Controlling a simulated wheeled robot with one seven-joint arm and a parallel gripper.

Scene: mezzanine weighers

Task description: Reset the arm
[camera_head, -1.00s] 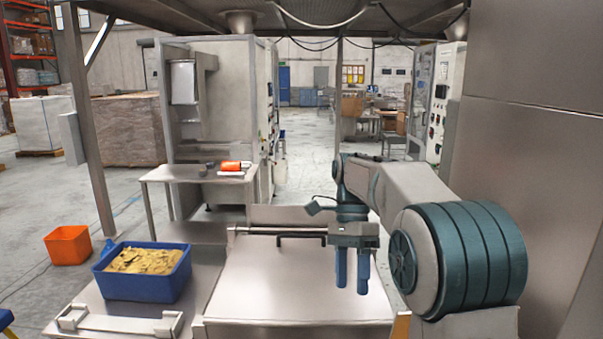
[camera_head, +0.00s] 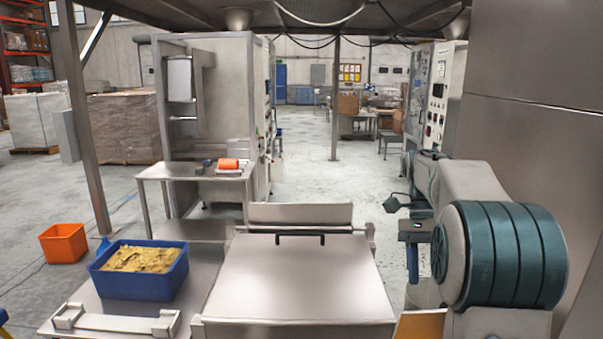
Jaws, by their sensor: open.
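My gripper (camera_head: 412,264) points down at the right of the metal bench, beside its right edge and over the floor. It is open and holds nothing that I can see. Only one blue finger shows clearly; the other is hidden or lined up with it. My arm is folded close at the right, with its large ribbed teal joint in front of the wall panel.
A steel lid with a black handle (camera_head: 286,237) covers the bench in front. A blue bin (camera_head: 138,288) of yellowish material stands at the left. A side table (camera_head: 190,172) behind holds an orange item (camera_head: 228,163). An orange bucket (camera_head: 64,243) is on the floor.

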